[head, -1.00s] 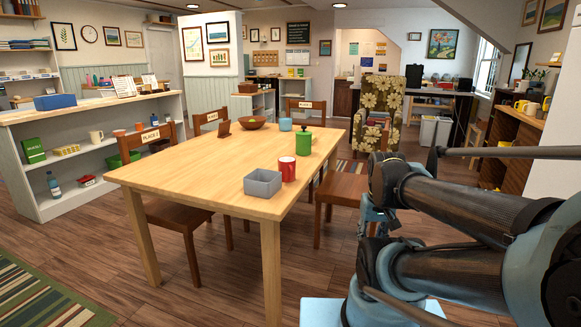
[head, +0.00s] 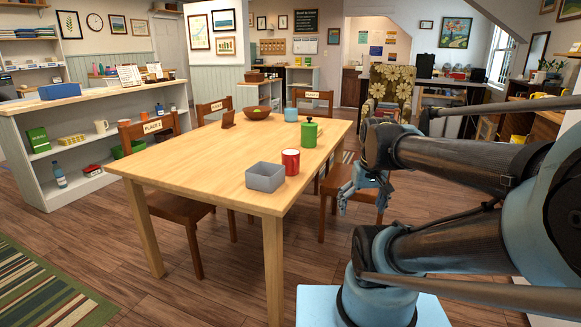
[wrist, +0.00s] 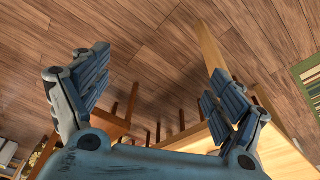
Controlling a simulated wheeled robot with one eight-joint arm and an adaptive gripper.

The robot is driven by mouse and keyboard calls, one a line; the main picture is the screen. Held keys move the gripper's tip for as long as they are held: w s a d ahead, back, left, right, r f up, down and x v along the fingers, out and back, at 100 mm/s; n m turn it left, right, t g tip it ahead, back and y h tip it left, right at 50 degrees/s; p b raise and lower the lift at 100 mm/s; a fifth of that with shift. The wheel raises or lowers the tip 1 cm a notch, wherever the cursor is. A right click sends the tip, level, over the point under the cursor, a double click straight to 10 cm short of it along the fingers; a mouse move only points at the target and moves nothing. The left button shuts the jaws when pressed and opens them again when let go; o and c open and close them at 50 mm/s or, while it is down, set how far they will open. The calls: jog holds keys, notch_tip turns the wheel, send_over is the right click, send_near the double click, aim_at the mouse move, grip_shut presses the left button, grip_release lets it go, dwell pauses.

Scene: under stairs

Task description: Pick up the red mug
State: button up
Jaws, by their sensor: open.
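The red mug (head: 290,162) stands upright on the wooden table (head: 215,160), near its right front part. A grey open box (head: 265,177) is just in front and to the left of it. A green lidded pot (head: 309,133) stands behind it. My gripper (head: 362,190) is to the right of the table, off its edge and apart from the mug. In the wrist view my gripper (wrist: 155,95) is open and empty, with its fingers wide apart above the floor. The mug is not visible in the wrist view.
A blue cup (head: 291,114), a wooden bowl (head: 256,112) and a small brown stand (head: 228,119) are farther back on the table. Chairs surround it, one (head: 350,187) near my gripper. The table's near left part is bare.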

jog(key=w+a+r+n, duration=0.1)
jog(key=w+a+r, duration=0.15)
jog(key=w, duration=0.25)
jog(key=w+a+r+n+y, duration=0.1)
jog(key=w+a+r, duration=0.1)
jog(key=w+r, duration=0.25)
jog(key=w+a+r+n, duration=0.1)
jog(key=w+a+r, duration=0.2)
jog(key=w, duration=0.3)
notch_tip(320, 180, up, 4)
jog(key=n+y, duration=0.2)
jog(key=n, duration=0.2)
send_over(289, 160)
jog(key=d, duration=0.4)
jog(key=shift+t, duration=0.4)
jog(key=x, duration=1.6)
jog(key=shift+w+d+f, duration=0.2)
jog(key=shift+w+f, duration=0.1)
jog(key=shift+f, duration=0.05)
jog(key=shift+c, duration=0.4)
jog(key=c, duration=1.4)
jog(key=shift+r, duration=0.15)
jog(key=shift+c, duration=0.2)
